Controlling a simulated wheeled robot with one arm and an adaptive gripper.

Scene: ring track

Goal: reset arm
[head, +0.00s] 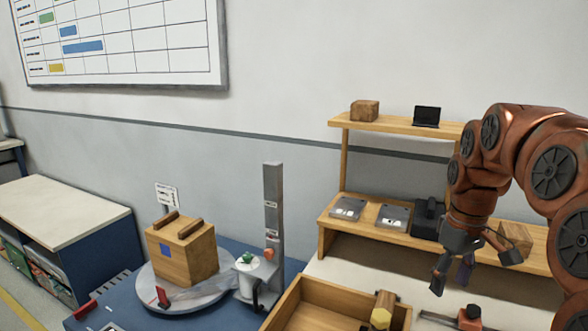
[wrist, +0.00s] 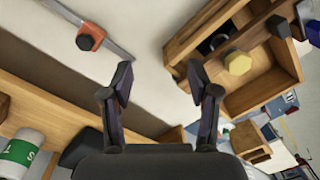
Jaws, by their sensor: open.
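My arm (head: 505,150) is copper-coloured and enters from the right in the head view, bent with its end pointing down. My gripper (head: 452,279) is open and empty above the pale worktop, in front of the wooden shelf. In the wrist view my gripper (wrist: 158,85) shows two dark fingers spread apart, with only bare worktop between their tips. No object touches the fingers.
A wooden tray (head: 298,301) holds a yellow hex-ended piece (head: 380,318). A clamp with an orange slider (head: 470,318) lies on the worktop. The wooden shelf (head: 362,230) stands behind. A wooden box (head: 187,255) sits on a round turntable (head: 160,297) at left.

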